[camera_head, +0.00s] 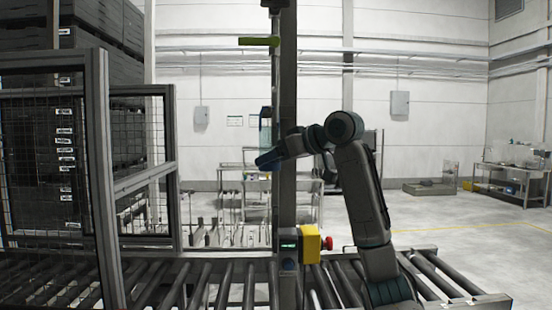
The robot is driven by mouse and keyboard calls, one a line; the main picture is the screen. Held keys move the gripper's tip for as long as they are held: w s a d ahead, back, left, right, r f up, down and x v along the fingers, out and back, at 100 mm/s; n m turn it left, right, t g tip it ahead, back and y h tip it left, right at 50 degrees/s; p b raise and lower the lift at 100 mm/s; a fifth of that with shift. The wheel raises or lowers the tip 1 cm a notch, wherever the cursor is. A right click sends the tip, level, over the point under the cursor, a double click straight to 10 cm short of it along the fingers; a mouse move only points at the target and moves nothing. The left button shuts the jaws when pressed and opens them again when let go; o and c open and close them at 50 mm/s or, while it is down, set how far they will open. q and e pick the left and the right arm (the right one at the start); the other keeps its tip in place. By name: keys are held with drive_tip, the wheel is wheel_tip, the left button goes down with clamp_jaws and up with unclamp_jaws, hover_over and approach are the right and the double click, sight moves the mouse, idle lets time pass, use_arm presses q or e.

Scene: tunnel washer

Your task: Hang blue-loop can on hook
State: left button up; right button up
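My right arm reaches up from the lower right and bends left at its elbow. Its gripper (268,160) is at the dark upright post, and its end shows dark blue. I cannot tell whether its fingers are open or shut. A small pale blue-grey object (266,126) shows just above the gripper, beside the post; I cannot tell whether it is the can, and no blue loop can be made out. An olive-green bar (259,41) sticks out to the left high on the post, well above the gripper; it may be the hook. My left gripper is not in view.
The dark post (287,200) rises beside the roller conveyor (235,285). A yellow box (310,243) with a red button (327,243) is fixed low on it. Mesh guard frames (100,150) stand at left. A table (512,180) stands far right, with open floor before it.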

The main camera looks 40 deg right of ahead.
drive_tip(key=b+v, duration=0.3)
drive_tip(key=v, duration=0.7)
drive_tip(key=shift+s+r, duration=0.2)
drive_tip(key=shift+s, duration=0.15)
